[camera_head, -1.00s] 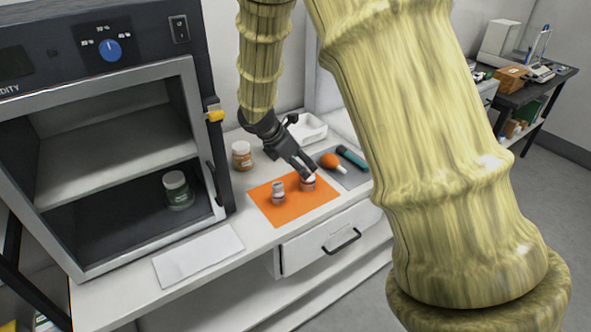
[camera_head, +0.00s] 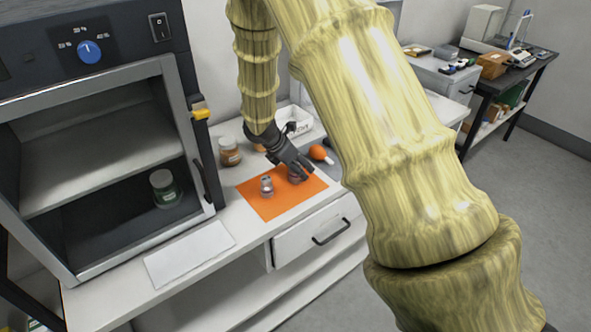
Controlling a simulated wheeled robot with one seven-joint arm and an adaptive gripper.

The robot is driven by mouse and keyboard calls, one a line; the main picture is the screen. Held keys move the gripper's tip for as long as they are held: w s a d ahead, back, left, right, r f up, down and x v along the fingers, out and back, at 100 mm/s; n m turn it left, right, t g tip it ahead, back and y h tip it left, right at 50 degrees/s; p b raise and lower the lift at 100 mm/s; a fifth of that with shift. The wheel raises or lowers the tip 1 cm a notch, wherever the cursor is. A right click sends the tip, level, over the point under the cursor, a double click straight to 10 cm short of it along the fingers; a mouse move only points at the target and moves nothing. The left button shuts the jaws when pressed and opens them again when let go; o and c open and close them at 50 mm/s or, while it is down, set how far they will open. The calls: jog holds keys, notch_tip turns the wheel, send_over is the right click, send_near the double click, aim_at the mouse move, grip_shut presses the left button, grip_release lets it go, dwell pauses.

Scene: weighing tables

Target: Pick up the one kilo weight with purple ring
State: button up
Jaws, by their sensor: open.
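An orange mat (camera_head: 257,204) lies on the white bench. Two small metal weights stand on it: a left weight (camera_head: 266,187), in plain view, and a right weight (camera_head: 294,178), partly hidden by my gripper. The ring colours are too small to tell for sure, so I cannot say which weight has the purple ring. My gripper (camera_head: 301,172) is open and points down at the right weight, with its fingers at or just above its top. I cannot tell whether they touch it.
A brown-labelled jar (camera_head: 229,152) and a white tray (camera_head: 299,126) stand behind the mat. An orange bulb (camera_head: 318,152) lies to the right. An open cabinet (camera_head: 95,150) holding a green-labelled jar (camera_head: 164,188) stands at left. A white sheet (camera_head: 189,255) lies in front.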

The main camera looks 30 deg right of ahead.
jog(key=shift+x, duration=1.2)
jog(key=shift+d, duration=0.1)
grip_shut()
